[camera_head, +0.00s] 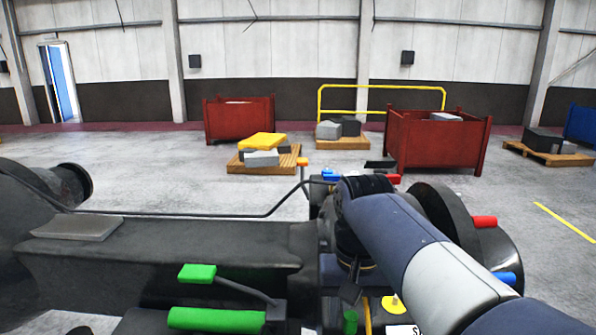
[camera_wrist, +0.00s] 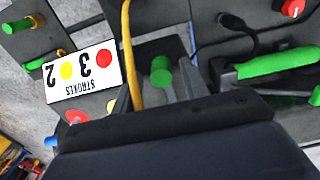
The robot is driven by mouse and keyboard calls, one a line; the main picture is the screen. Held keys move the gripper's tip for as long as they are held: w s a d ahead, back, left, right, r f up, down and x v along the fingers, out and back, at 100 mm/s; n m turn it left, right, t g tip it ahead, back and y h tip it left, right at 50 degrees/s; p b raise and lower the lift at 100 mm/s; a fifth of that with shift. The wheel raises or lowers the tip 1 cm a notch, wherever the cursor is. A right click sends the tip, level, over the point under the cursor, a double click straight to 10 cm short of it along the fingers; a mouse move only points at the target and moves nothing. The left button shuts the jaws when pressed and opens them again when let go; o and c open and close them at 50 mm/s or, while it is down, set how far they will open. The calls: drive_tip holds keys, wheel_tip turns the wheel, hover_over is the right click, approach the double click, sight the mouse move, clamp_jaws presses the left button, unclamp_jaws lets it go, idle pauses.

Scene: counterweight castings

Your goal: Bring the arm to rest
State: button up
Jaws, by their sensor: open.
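My arm (camera_head: 420,265), dark blue with a pale grey section, reaches from the lower right to the middle of the head view and bends down there. My gripper (camera_head: 350,291) points down at its end, small and partly hidden, close above a green knob (camera_head: 350,322). In the wrist view a dark body fills the bottom, and the green knob (camera_wrist: 160,72) stands just beyond its edge. The jaws are hard to make out; they hold nothing that I can see. A white card (camera_wrist: 82,70) reading STROKES lies beside a yellow hose (camera_wrist: 132,50).
Dark machinery with a long beam (camera_head: 160,250), a green-handled lever (camera_head: 197,273) and a yellow knob (camera_head: 393,304) surrounds the arm's end. Farther off are red bins (camera_head: 240,122) (camera_head: 437,142), a pallet (camera_head: 240,166) with castings and a yellow rail (camera_head: 380,87). Open floor lies between.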

drive_tip(key=shift+a+f, duration=0.1)
drive_tip(key=shift+f, duration=0.4)
drive_tip(key=shift+r, duration=0.1)
wheel_tip(320, 180, up, 11)
wheel_tip(320, 180, down, 12)
drive_tip(key=shift+r, duration=0.25)
drive_tip(key=shift+a+r+m+b, duration=0.15)
drive_tip(key=shift+a+m+b, duration=0.15)
drive_tip(key=shift+a+m, duration=0.3)
drive_tip(key=shift+d, duration=0.1)
drive_tip(key=shift+r, duration=0.1)
